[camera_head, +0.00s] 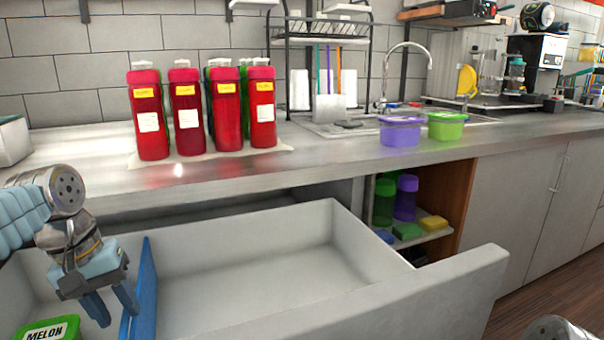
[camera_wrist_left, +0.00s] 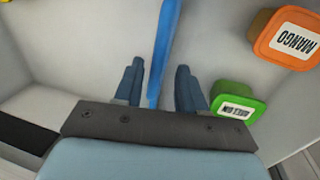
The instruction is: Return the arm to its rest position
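My left gripper (camera_head: 112,304) hangs above the open white drawer (camera_head: 262,275) at the lower left, with its fingers pointing down. It is open. In the left wrist view, the fingers of my left gripper (camera_wrist_left: 158,88) lie to either side of a blue divider (camera_wrist_left: 166,40), with a gap showing next to it. The divider (camera_head: 141,290) stands upright in the drawer, close to the right finger in the head view. No object shows held. My right gripper is not in view; only a rounded metallic part shows at the bottom right edge of the head view.
A green MELON tub (camera_head: 48,331) and an orange MANGO tub (camera_wrist_left: 291,40) are in the drawer. Several red bottles (camera_head: 187,110) stand on the counter (camera_head: 330,150) above. Purple (camera_head: 400,132) and green (camera_head: 446,125) containers sit by the sink. The drawer's right part is empty.

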